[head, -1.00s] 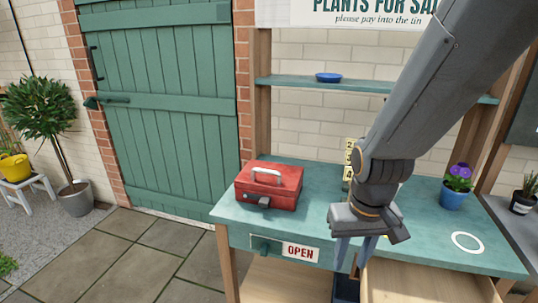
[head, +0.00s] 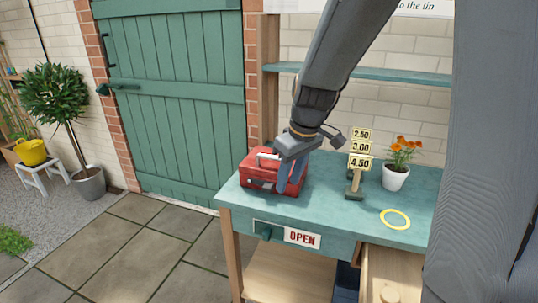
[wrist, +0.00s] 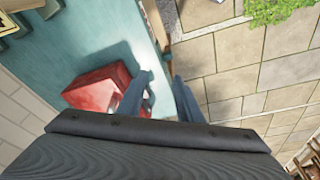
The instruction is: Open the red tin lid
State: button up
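The red tin (head: 258,170) stands on the left of the green bench top, its lid shut and its pale handle (head: 268,156) on top. My gripper (head: 290,190) points down at the tin's front right side, and its blue fingers hide part of that side. In the wrist view the fingers of my gripper (wrist: 160,78) are apart. The red tin (wrist: 95,88) lies to their left there, and the left finger overlaps its edge. I cannot tell whether the finger touches it. The tin's latch is not clear.
A price stand (head: 359,165) and a white pot of orange flowers (head: 396,178) stand right of the tin. A yellow ring (head: 395,219) marks the bench top. A wooden drawer (head: 385,275) is open below. A green door (head: 178,95) is behind on the left.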

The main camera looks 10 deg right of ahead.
aim_at(271, 156)
jog(key=w+d+r+n+t+y, duration=0.1)
jog(key=w+r+n, duration=0.2)
jog(key=w, duration=0.4)
jog(key=w+d+r+n+t, duration=0.1)
jog(key=w+r+n, duration=0.2)
jog(key=w, duration=0.4)
jog(key=shift+s+a+p+x, duration=0.15)
jog(key=shift+p+x, duration=0.1)
jog(key=shift+x, duration=1.5)
jog(key=shift+s+a+p+x, duration=0.15)
jog(key=shift+p+x, duration=0.1)
jog(key=shift+x, duration=1.55)
grip_shut()
